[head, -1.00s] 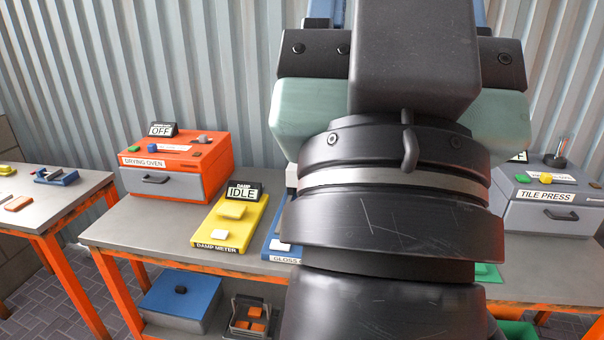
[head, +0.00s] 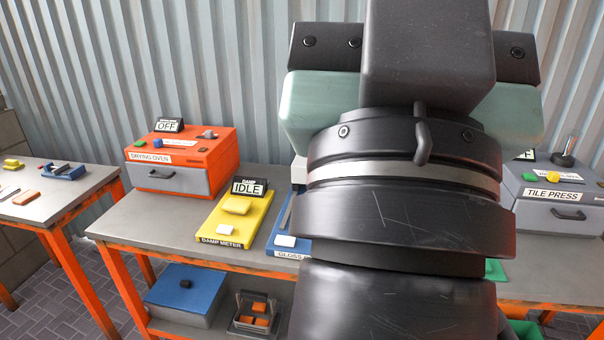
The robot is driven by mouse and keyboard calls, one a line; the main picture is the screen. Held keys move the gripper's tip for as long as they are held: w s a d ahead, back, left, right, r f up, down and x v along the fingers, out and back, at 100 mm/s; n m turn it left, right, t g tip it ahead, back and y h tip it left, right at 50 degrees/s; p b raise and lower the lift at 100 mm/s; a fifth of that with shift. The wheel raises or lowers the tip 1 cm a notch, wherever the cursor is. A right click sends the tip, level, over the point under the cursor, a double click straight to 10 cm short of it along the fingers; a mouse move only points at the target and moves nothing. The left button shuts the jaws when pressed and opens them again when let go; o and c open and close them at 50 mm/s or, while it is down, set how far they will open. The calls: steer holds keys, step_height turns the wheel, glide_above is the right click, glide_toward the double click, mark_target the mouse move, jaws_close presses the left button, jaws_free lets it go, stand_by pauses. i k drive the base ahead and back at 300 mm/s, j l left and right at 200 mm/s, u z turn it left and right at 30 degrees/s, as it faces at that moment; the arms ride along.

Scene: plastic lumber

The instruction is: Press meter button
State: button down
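The yellow damp meter (head: 232,227) lies on the grey workbench, left of my arm. Its small display (head: 249,187) at the back reads IDLE. A raised yellow block (head: 237,206) sits on its upper part, and a pale cream block or button (head: 225,229) is near its front label. I cannot tell for sure which of these is the button. My arm fills the centre right of the head view. My gripper's fingertips are not visible, hidden by or beyond the arm.
The orange drying oven (head: 190,149), its display reading OFF, stands left of the meter. A blue gloss device (head: 294,230) is close on its right, partly behind my arm. The tile press (head: 555,205) stands far right. Bare bench (head: 150,222) lies left of the meter.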

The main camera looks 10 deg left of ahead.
mark_target(221, 229)
steer(key=i+j, duration=0.2)
steer(key=j, duration=0.15)
steer(key=i+j+z, duration=0.15)
steer(key=j, duration=0.2)
steer(key=i+j, duration=0.15)
steer(key=j, duration=0.2)
steer(key=i+j+z, duration=0.15)
steer(key=j, duration=0.25)
steer(key=i+j, duration=0.15)
steer(key=j, duration=0.25)
steer(key=i+j+z, duration=0.15)
steer(key=j, duration=0.2)
steer(key=i+j, duration=0.1)
steer(key=j, duration=0.3)
steer(key=i+j+z, duration=0.15)
steer(key=j, duration=0.25)
